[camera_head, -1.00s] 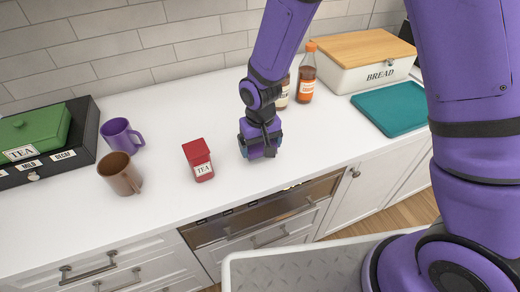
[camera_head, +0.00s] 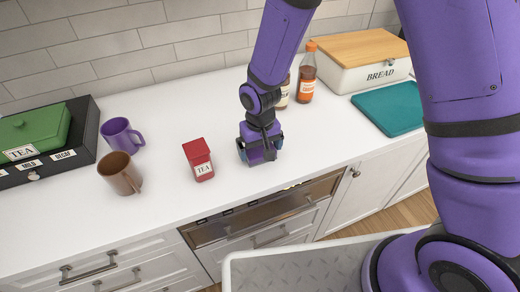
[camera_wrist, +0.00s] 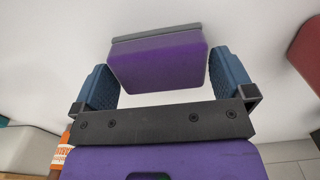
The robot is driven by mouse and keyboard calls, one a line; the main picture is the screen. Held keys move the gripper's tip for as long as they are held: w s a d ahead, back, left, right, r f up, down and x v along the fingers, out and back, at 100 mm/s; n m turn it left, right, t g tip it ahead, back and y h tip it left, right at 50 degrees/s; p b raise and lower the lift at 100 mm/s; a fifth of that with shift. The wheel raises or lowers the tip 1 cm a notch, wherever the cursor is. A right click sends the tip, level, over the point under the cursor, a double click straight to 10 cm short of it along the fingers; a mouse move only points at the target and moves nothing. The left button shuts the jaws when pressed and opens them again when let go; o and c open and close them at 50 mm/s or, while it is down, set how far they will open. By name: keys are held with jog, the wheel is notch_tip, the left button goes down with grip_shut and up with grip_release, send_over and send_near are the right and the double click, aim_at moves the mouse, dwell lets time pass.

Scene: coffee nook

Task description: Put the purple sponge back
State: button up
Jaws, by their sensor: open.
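The purple sponge (camera_wrist: 158,66) with a grey layer along one side shows in the wrist view, against the white counter. My gripper (camera_wrist: 155,80) is open, with one blue finger pad on each side of the sponge. In the head view my gripper (camera_head: 261,152) is low over the counter, right of the red tea tin. There I cannot tell the sponge apart from my own purple gripper.
The red tea tin (camera_head: 198,160) stands left of my gripper. A brown mug (camera_head: 119,174), a purple mug (camera_head: 119,136) and a black tea box (camera_head: 80,140) are further left. Bottles (camera_head: 306,77), a bread box (camera_head: 365,75) and a teal board (camera_head: 391,107) are behind and right.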

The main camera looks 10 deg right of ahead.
aim_at(261, 149)
notch_tip(261, 149, up, 11)
dwell(0.4)
jog(key=shift+d+r, duration=0.1)
jog(key=shift+r, duration=0.05)
jog(key=s+d+r+m+t, duration=0.1)
jog(key=d+r+t, duration=0.1)
jog(key=d+r, duration=0.7)
jog(key=s+d+r+m+t, duration=0.2)
jog(key=s+d+r+t, duration=0.1)
jog(key=s+d+r, duration=1.2)
jog(key=shift+s+d+r, duration=0.15)
jog(key=shift+s+d, duration=0.05)
jog(key=shift+s, duration=1.05)
